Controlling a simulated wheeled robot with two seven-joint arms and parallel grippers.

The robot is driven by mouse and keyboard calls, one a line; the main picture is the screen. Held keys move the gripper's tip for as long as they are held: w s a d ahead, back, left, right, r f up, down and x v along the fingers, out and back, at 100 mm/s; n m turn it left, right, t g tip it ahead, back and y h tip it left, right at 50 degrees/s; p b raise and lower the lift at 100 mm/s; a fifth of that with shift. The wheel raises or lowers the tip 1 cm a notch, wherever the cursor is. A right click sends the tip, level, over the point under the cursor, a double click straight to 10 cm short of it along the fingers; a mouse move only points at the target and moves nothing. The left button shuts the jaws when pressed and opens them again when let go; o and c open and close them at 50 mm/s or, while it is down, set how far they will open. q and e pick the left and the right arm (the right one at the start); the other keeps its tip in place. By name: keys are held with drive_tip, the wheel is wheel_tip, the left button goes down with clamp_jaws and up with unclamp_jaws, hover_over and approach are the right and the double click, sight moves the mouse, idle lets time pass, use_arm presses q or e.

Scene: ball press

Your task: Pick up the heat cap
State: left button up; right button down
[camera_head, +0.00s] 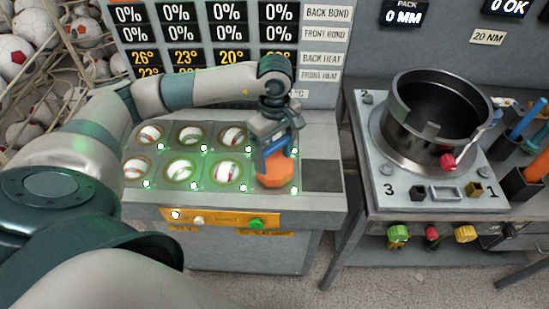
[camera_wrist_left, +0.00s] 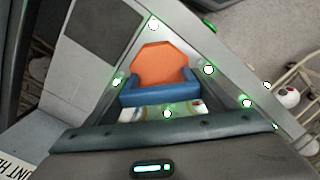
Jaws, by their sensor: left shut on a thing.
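The heat cap (camera_head: 275,174) is an orange, many-sided block at the right end of the ball station (camera_head: 305,207). My left gripper (camera_head: 276,147) is directly above it, pointing down and shut on it, with a blue bracket-shaped part between them. In the left wrist view the orange cap (camera_wrist_left: 160,63) shows beyond the blue part (camera_wrist_left: 160,92). I cannot tell whether the cap touches the station top. It hides what is under it. My right gripper is not in view.
Several white-and-red balls (camera_head: 183,169) sit in wells left of the cap, with green lights around them. A dark square pad (camera_head: 322,175) lies to its right. A second table holds a dark round pot (camera_head: 430,115). A ball rack (camera_head: 50,60) stands at left.

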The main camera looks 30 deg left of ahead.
sight(275, 144)
use_arm(q)
drive_tip(key=shift+r, duration=0.15)
